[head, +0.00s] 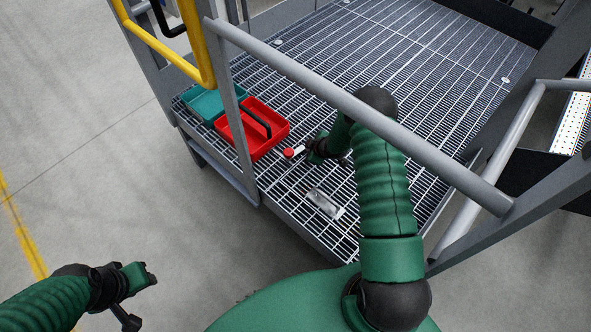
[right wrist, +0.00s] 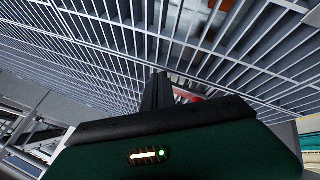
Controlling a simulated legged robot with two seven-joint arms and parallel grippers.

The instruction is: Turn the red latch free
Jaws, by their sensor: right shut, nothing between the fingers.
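A small red piece with a white part beside it (head: 289,152), likely the red latch, shows at the grated catwalk just left of my right gripper (head: 310,151). My right gripper is shut and empty, its tip close to the white part; I cannot tell whether they touch. In the right wrist view the dark closed fingers (right wrist: 158,92) point at the grating, and a red piece (right wrist: 185,95) shows partly hidden behind them. My left gripper (head: 150,277) hangs at the lower left, away from the catwalk; its jaw state is unclear.
A red open tray with a dark handle (head: 276,122) and a teal tray (head: 203,107) sit on the grating (head: 400,60). A silver piece (head: 325,204) lies near the edge. A grey rail (head: 270,55) crosses above my right arm. A yellow rail (head: 165,55) stands left.

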